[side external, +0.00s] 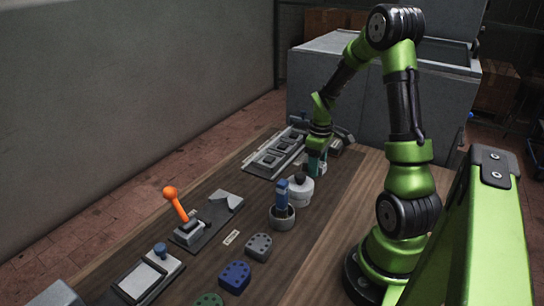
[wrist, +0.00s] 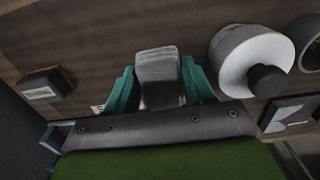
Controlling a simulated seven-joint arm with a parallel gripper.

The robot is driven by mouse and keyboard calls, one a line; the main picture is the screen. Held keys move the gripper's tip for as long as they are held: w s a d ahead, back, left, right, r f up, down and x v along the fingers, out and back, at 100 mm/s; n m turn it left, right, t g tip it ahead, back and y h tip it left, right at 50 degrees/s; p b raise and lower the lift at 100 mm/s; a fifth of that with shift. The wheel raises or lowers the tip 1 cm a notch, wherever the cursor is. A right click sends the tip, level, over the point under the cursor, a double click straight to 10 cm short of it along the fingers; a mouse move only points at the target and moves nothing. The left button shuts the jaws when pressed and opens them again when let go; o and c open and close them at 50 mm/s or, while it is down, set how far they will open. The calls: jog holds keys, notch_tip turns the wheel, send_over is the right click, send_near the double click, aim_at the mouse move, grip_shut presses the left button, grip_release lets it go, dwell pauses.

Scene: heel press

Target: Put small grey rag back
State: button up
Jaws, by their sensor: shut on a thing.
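The small grey rag (wrist: 160,80) shows in the wrist view as a pale grey folded piece between the two teal fingers. My gripper (wrist: 160,88) is shut on it, with a finger against each side. In the side view my gripper (side external: 316,166) is low over the far part of the wooden table, just behind the white round pot. The rag cannot be made out there, and I cannot tell whether it touches the table.
A white pot with a dark knob (wrist: 240,55) is close at right. A grey cup (side external: 282,217) holds a blue-handled tool. A pocketed fixture (side external: 274,155) lies left of my gripper. An orange-knobbed lever (side external: 171,193) and holed blocks (side external: 235,276) stand nearer. A labelled box (wrist: 45,88) is at left.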

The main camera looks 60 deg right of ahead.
jog(key=shift+f, duration=1.9)
jog(key=shift+f, duration=0.15)
jog(key=o, duration=1)
